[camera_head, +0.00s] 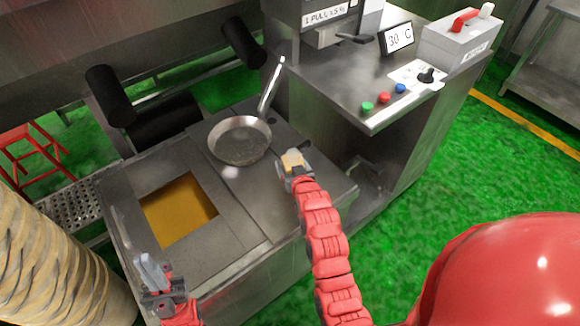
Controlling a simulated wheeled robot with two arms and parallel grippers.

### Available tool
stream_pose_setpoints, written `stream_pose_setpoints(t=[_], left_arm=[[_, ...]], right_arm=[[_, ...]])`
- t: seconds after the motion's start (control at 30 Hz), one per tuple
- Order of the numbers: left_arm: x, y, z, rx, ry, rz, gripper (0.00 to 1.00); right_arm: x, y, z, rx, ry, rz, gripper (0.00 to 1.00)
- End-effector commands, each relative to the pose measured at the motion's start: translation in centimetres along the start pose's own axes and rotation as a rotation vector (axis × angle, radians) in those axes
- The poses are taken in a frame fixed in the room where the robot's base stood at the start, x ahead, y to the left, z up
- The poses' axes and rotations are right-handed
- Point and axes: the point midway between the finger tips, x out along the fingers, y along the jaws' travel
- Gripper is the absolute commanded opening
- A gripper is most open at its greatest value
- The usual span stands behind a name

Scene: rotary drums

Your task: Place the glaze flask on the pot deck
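I cannot make out a clear flask in this view. My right gripper (294,168) is over the right part of the steel deck (262,196). A small tan-yellow piece (292,160) shows at its fingers; I cannot tell whether it is held or what it is. My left gripper (143,250) is at the lower left, near the front left edge of the steel unit. Its two grey fingers look apart, with nothing seen between them. Which surface is the pot deck is not marked.
A steel frying pan (240,140) sits on the deck, its handle pointing up and right. Left of it is a square vat of yellow liquid (178,209). A steel counter (360,90) with coloured buttons, a temperature sign (397,39) and a grey box (461,38) stands at right.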

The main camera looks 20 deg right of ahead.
Motion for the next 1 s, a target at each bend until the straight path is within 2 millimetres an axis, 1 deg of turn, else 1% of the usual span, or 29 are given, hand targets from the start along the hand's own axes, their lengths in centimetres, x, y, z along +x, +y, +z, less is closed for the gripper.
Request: stream_pose_setpoints(t=[0.03, 0.07, 0.17, 0.27, 0.47, 0.87, 0.9, 1.0], left_arm=[[0.2, 0.0, 0.0, 0.0, 0.0, 0.0, 0.0], [0.2, 0.0, 0.0, 0.0, 0.0, 0.0, 0.0], [0.2, 0.0, 0.0, 0.0, 0.0, 0.0, 0.0], [0.5, 0.0, -0.1, 0.0, 0.0, 0.0, 0.0], [1.2, -0.1, -0.2, 0.0, 0.0, 0.0, 0.0], [0.8, 0.0, -0.1, 0.0, 0.0, 0.0, 0.0], [0.8, 0.0, -0.1, 0.0, 0.0, 0.0, 0.0], [0.9, 0.0, -0.1, 0.0, 0.0, 0.0, 0.0]], right_arm=[[0.5, 0.1, -0.5, 0.0, 0.005, 0.001, 0.19], [0.8, 0.1, -0.6, 0.0, 0.006, 0.001, 0.19], [1.2, 0.1, -0.5, 0.0, 0.004, 0.001, 0.19], [1.5, 0.1, 0.1, 0.0, 0.0, 0.001, 0.19], [2.4, 0.0, 2.4, 0.0, -0.002, 0.0, 0.19], [2.7, 0.0, 3.1, 0.0, 0.005, 0.001, 0.19], [2.7, 0.0, 3.1, 0.0, 0.004, 0.001, 0.83], [2.6, 0.0, 3.0, 0.0, 0.004, 0.001, 1.0]])
